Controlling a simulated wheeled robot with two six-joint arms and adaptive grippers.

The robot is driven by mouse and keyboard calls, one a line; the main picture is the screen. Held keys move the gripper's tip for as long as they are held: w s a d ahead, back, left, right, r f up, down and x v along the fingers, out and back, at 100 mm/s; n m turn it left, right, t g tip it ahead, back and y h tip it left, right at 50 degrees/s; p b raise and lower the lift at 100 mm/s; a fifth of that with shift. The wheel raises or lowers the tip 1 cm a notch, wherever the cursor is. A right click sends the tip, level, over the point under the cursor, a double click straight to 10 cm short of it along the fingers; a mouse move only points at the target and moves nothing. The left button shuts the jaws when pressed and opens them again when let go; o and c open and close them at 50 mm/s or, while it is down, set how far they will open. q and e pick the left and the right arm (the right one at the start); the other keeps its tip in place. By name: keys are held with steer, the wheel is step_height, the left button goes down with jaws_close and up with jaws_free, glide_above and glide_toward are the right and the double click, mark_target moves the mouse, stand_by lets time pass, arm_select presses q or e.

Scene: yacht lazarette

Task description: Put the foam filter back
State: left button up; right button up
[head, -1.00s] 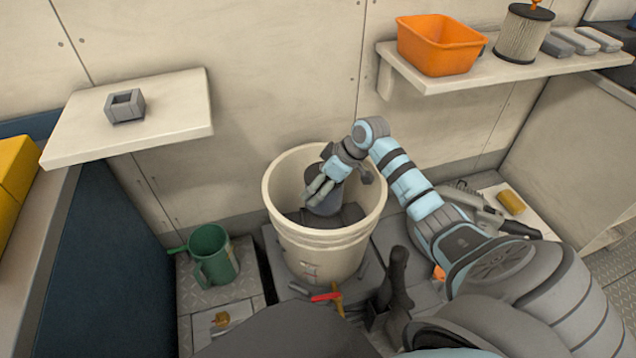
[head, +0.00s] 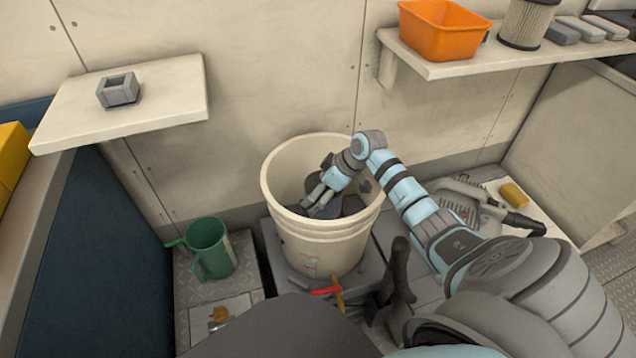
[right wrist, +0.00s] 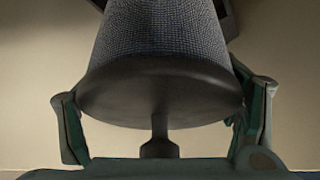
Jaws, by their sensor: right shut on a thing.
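The foam filter (right wrist: 160,45) is a dark grey, mesh-textured tapered piece with a smooth black end cap and a short stem. In the right wrist view it fills the space between the fingers of my right gripper (right wrist: 160,112), which is shut on it. In the head view my right gripper (head: 321,194) reaches down inside a cream bucket (head: 320,247), with the filter mostly hidden by the fingers and the bucket wall. Dark material shows low in the bucket; its shape is unclear. My left gripper is out of view.
A green jug (head: 210,248) stands left of the bucket. A red-handled valve (head: 327,291) is in front of it. A wall shelf (head: 165,105) at left holds a hollow grey block (head: 118,90). The right shelf holds an orange bin (head: 440,32) and a pleated cartridge (head: 525,24).

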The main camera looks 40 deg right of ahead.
steer(key=shift+f, duration=0.2)
stand_by(0.7)
steer(key=shift+f, duration=0.65)
steer(key=shift+f, duration=0.1)
steer(key=shift+f, duration=0.3)
stand_by(0.6)
